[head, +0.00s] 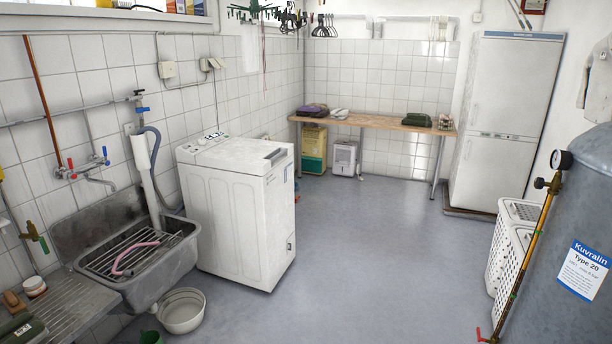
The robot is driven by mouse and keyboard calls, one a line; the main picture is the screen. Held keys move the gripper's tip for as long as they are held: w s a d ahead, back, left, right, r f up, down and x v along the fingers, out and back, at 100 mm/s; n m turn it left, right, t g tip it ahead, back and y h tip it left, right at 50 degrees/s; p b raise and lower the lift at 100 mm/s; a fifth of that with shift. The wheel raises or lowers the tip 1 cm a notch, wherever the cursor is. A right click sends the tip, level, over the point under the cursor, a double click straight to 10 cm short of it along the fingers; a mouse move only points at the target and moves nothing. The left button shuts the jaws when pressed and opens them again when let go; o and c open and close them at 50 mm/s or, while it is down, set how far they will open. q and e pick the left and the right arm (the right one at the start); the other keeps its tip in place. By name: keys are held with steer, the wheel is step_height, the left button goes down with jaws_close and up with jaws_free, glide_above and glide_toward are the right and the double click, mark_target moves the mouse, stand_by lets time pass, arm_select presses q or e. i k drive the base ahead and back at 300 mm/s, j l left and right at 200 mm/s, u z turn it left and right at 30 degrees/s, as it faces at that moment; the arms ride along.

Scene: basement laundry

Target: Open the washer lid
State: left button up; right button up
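The washer (238,222) is a white top-loading machine standing against the tiled left wall, just beyond the sink. Its lid (238,154) is the flat white top and lies shut. A grey handle (275,156) shows at the lid's right front edge. A control panel (205,139) with a small dark display runs along the back of the top. Neither of my grippers shows in the head view.
A metal sink (138,283) with a pink hose stands in front of the washer at left, with a bowl (181,310) on the floor. A grey tank (570,250) and white baskets (512,240) are at right. The middle floor (370,260) is clear.

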mark_target(254, 157)
steer(key=i, duration=1.8)
steer(key=i+z, duration=0.15)
steer(key=i, duration=0.4)
steer(key=i+j+z, duration=0.1)
steer(key=i, duration=0.4)
steer(key=i+j+z, duration=0.15)
steer(key=i, duration=0.4)
steer(key=j+z, duration=0.1)
